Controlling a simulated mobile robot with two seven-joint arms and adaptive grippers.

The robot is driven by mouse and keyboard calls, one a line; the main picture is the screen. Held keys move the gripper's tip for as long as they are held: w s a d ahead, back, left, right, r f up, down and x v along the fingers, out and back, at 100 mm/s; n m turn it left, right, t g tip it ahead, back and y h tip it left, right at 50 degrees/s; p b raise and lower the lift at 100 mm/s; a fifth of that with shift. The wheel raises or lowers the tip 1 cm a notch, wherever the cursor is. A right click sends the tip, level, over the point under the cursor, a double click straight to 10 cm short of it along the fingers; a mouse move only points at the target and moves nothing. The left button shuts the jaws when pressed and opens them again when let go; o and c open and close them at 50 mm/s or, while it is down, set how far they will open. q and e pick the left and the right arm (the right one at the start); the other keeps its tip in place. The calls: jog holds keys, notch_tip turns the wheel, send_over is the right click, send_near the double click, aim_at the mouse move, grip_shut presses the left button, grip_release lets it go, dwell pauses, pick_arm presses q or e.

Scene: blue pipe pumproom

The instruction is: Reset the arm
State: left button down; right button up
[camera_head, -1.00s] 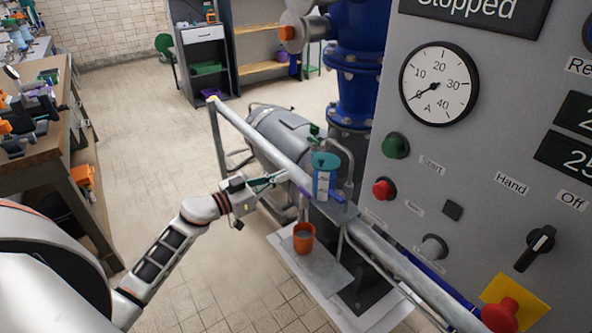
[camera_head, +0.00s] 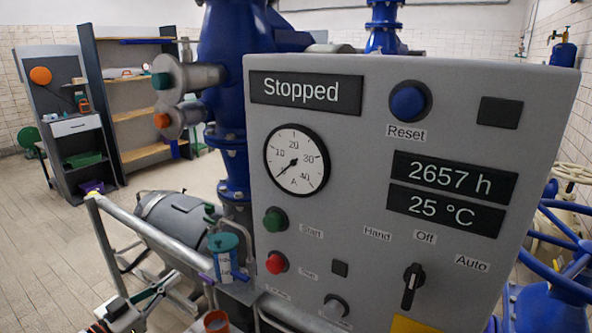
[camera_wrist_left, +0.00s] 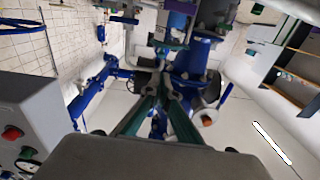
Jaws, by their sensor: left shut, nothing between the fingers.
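My left gripper (camera_head: 163,286) is at the bottom left of the head view, beside the grey railing and left of the blue-lidded container. Its fingers are shut with nothing between them. In the left wrist view the two greenish fingers of this gripper (camera_wrist_left: 159,82) meet at their tips, with blue pipework beyond them. Most of my left arm is cut off by the lower edge of the head view. My right gripper is not in view.
A grey control panel (camera_head: 345,215) reading "Stopped" fills the right. A grey railing (camera_head: 165,242) runs in front of the pump motor (camera_head: 172,217). Tiled floor (camera_head: 45,240) at left is clear.

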pick_arm(q)
jog(key=s+d+f+g+y, duration=0.1)
jog(key=s+d+f+g, duration=0.1)
jog(key=s+d+f, duration=0.3)
jog(key=s+d+f+g+y, duration=0.2)
jog(key=s+d+f, duration=0.4)
jog(key=s+f, duration=0.5)
jog(key=s+d+f+n+g+y, duration=0.1)
jog(key=s+d+f, duration=0.4)
jog(key=s+f, duration=0.3)
jog(key=shift+s+d+f+g+y, duration=0.15)
jog(key=shift+s+d+g+y, duration=0.25)
jog(key=shift+s, duration=0.15)
